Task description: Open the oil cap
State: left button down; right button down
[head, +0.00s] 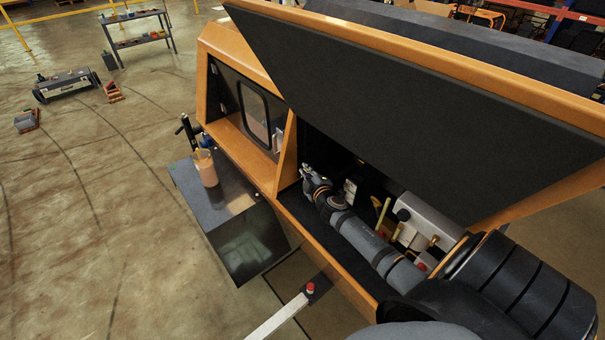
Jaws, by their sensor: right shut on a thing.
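The light tower's engine bay lies open under its raised black-lined hood (420,110). My right arm reaches in from the lower right along the bay. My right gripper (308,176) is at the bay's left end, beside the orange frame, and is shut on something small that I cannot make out. In the bay, right of the gripper, a black round knob (403,214) sits by a grey metal block (425,218), with a yellow stick-like part (383,212) beside it. I cannot tell which part is the oil cap; it may be hidden by the gripper. My left gripper is out of view.
An orange panel with a window (254,112) stands left of the bay. A dark metal shelf (225,194) holds a cup-like container (206,170). A white bar (278,318) with a red tip juts out below.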

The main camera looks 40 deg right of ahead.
jog(key=shift+w+d+r, duration=0.15)
jog(key=shift+d+r, duration=0.85)
jog(key=shift+d, duration=0.15)
jog(key=shift+d+r+p, duration=0.25)
jog(key=shift+d+p, duration=0.2)
jog(key=shift+d, duration=0.1)
jog(key=shift+d+r, duration=0.1)
jog(key=shift+d, duration=0.2)
jog(key=shift+d+m+p, duration=0.35)
jog(key=shift+d+m, duration=0.15)
jog(key=shift+m, duration=0.1)
jog(key=shift+w+d, duration=0.1)
jog(key=shift+d, duration=0.4)
jog(key=shift+f, duration=0.2)
jog(key=c, duration=1.5)
grip_release()
jog(key=shift+f, duration=0.1)
